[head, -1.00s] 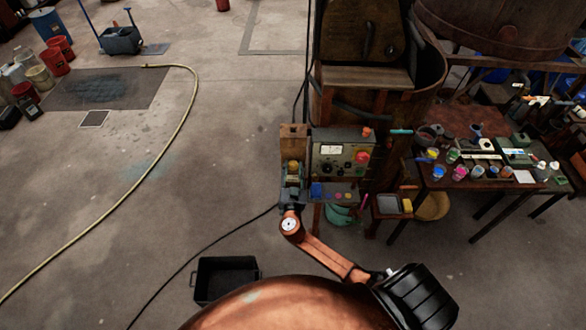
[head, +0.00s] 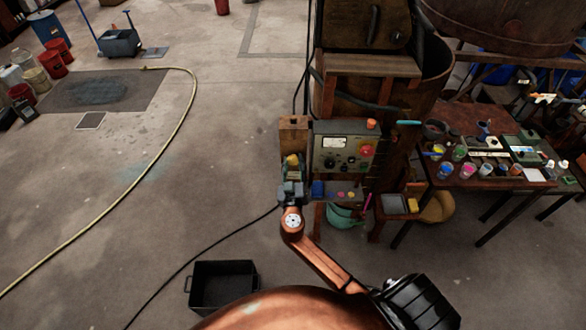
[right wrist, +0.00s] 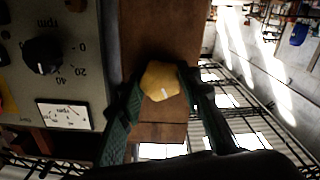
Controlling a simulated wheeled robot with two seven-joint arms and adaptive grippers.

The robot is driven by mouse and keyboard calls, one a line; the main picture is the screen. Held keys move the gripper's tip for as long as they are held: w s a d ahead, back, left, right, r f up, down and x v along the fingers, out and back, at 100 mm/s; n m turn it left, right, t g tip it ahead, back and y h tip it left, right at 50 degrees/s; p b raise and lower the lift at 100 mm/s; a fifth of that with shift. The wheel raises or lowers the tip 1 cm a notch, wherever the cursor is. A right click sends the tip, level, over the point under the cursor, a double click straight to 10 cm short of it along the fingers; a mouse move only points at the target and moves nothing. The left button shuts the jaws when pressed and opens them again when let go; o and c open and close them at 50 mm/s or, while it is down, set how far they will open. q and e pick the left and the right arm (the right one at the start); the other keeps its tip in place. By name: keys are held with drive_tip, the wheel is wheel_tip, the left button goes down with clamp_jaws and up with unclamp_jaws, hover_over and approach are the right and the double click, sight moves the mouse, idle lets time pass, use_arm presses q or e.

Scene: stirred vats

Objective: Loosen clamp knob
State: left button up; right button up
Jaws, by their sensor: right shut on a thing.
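The clamp knob (right wrist: 161,81) is yellow and lobed, with a white mark, in front of a brown wooden block (right wrist: 160,32) in the right wrist view. My right gripper (right wrist: 163,88) has its green-padded fingers on either side of the knob and is shut on it. In the head view the knob (head: 292,160) shows small and yellow on the wooden block (head: 293,133), left of the control panel. My right gripper (head: 291,188) is just below it there, and its fingertips are hard to make out. My left gripper is not in view.
The control panel (head: 345,150) with its gauge and red button stands close right of the knob. A table (head: 450,182) with paint pots is farther right. A black bin (head: 222,287) and a cable lie on the floor. Open floor extends left.

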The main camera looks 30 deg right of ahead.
drive_tip(key=n+b, duration=0.1)
drive_tip(key=n, duration=0.2)
drive_tip(key=shift+n, duration=0.4)
drive_tip(key=n, duration=0.4)
drive_tip(key=shift+n, duration=0.3)
drive_tip(key=n, duration=0.4)
drive_tip(key=shift+p, duration=0.35)
drive_tip(key=n+p, duration=0.2)
drive_tip(key=n, duration=0.4)
drive_tip(key=o, duration=1.2)
drive_tip(key=shift+c, duration=0.2)
